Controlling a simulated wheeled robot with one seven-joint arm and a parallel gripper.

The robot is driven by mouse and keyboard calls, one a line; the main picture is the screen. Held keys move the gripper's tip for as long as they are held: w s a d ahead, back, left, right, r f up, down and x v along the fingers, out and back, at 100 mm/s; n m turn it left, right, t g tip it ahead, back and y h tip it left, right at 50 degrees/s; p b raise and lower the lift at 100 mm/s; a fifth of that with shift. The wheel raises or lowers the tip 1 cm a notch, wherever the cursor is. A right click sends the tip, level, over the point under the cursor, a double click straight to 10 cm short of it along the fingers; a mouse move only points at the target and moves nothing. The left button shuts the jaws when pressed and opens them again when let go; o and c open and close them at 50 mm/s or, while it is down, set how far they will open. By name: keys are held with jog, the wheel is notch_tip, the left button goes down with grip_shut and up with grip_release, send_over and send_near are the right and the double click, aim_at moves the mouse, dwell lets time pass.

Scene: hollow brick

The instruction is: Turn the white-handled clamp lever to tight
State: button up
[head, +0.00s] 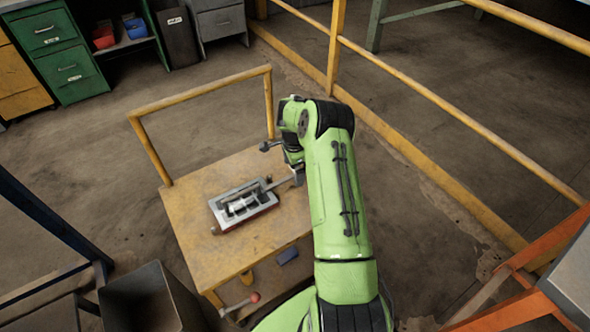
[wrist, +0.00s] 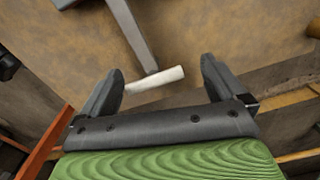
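The clamp (head: 232,212), a grey metal frame with a cylinder inside, sits on the wooden top of a yellow-railed cart (head: 190,250). Its grey lever arm (head: 278,183) points right toward my gripper (head: 296,175). In the wrist view the lever arm (wrist: 132,35) comes down to a white handle (wrist: 155,80) lying crosswise. My gripper (wrist: 162,66) is open, with the handle between its two dark fingers. The handle's left end is close to the left finger; I cannot tell if they touch. A gap shows on the right. The head view mostly hides the handle.
A lever with a red knob (head: 254,298) and a blue block (head: 287,256) lie low at the cart's front. A grey bin (head: 150,300) stands at lower left. A yellow railing (head: 440,108) runs behind and right. The cart top left of the clamp is bare.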

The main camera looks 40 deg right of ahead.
jog(key=shift+s, duration=0.15)
notch_tip(320, 180, up, 16)
jog(key=p, duration=0.4)
jog(key=shift+f, duration=0.2)
